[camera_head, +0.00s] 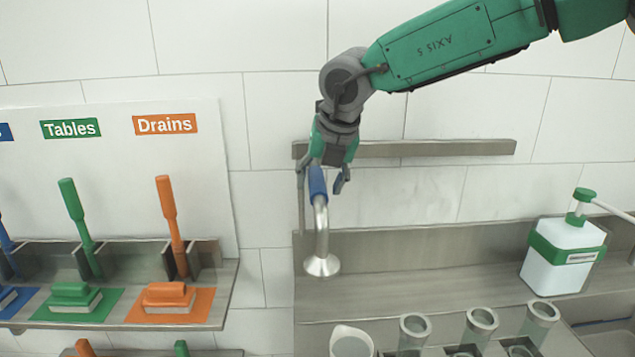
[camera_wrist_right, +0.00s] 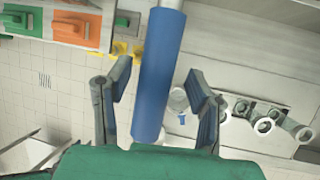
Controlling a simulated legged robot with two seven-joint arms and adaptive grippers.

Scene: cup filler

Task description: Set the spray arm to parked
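The spray arm (camera_head: 321,222) hangs over the basin at mid-picture in the head view. It has a blue grip, a bent metal pipe and a flared spray head (camera_head: 321,265) facing down. My right gripper (camera_head: 322,178) is at the blue grip, coming from above. In the right wrist view the blue grip (camera_wrist_right: 160,75) runs between the fingers of the right gripper (camera_wrist_right: 158,92), which stand apart with gaps on both sides. The gripper is open and holds nothing. The upper end of the spray arm is hidden behind the gripper in the head view. My left gripper is not in view.
A metal wall rail (camera_head: 430,148) runs behind the gripper. Several clear cups (camera_head: 415,328) and a white jug (camera_head: 351,341) stand below. A soap dispenser (camera_head: 563,255) is at right. A brush rack (camera_head: 250,283) with green and orange brushes is at left.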

